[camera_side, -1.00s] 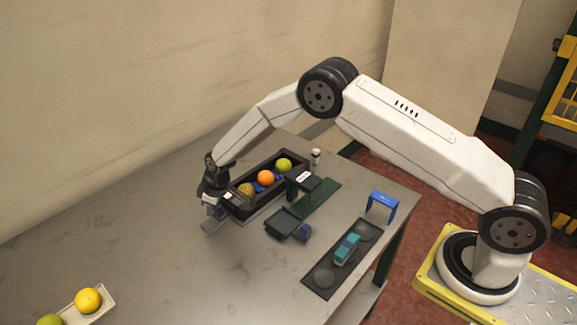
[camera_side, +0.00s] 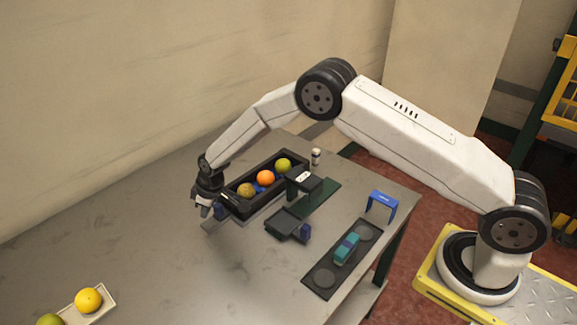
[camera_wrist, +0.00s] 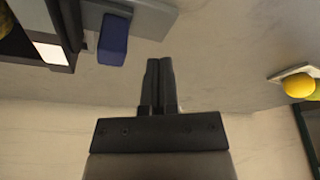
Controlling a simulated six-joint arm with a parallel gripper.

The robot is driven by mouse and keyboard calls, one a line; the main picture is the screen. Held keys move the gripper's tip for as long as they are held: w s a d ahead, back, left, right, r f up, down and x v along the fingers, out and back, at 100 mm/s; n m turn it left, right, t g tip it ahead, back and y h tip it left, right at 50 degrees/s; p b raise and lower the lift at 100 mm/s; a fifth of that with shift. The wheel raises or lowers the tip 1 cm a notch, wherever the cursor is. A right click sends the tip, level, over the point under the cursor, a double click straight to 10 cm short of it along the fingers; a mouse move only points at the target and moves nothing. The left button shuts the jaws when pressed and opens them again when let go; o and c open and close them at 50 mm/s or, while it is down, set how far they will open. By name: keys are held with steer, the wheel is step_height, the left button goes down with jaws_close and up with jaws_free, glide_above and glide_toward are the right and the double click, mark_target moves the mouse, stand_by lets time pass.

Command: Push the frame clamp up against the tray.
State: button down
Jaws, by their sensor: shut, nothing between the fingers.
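The tray (camera_side: 243,213) is a long black open box holding three fruits. In the wrist view its dark end wall (camera_wrist: 68,25) with a white label is at the upper left. The frame clamp appears to be the blue block (camera_wrist: 113,40) on a grey rail beside that end. A narrow grey strip shows between block and tray. In the side view the clamp is mostly hidden by my gripper. My gripper (camera_side: 203,213) is beyond the tray's left end, fingers down. Its fingers (camera_wrist: 160,68) are together and empty, apart from the blue block.
A dark board (camera_side: 320,281) bears a teal block (camera_side: 346,248). A blue arch (camera_side: 382,200) stands near the right edge. A pale fruit holder (camera_side: 104,305) is lower left.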

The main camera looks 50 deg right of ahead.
step_height(320, 180, up, 8)
steer(key=shift+f, duration=0.25)
stand_by(0.9)
steer(key=s+d+r+m, duration=0.2)
steer(key=s+d+r, duration=0.2)
steer(key=s, duration=0.2)
steer(key=s+d+r+m, duration=0.1)
steer(key=s+d+r, duration=0.2)
steer(key=s+d, duration=0.3)
steer(key=s+d+m, duration=0.1)
steer(key=s+d, duration=0.1)
steer(key=s, duration=0.7)
steer(key=s+d+r+m+h, duration=0.1)
steer(key=s+d+m, duration=0.1)
steer(key=s, duration=0.7)
steer(key=shift+s+r+h, duration=0.25)
steer(key=shift+s+h, duration=0.05)
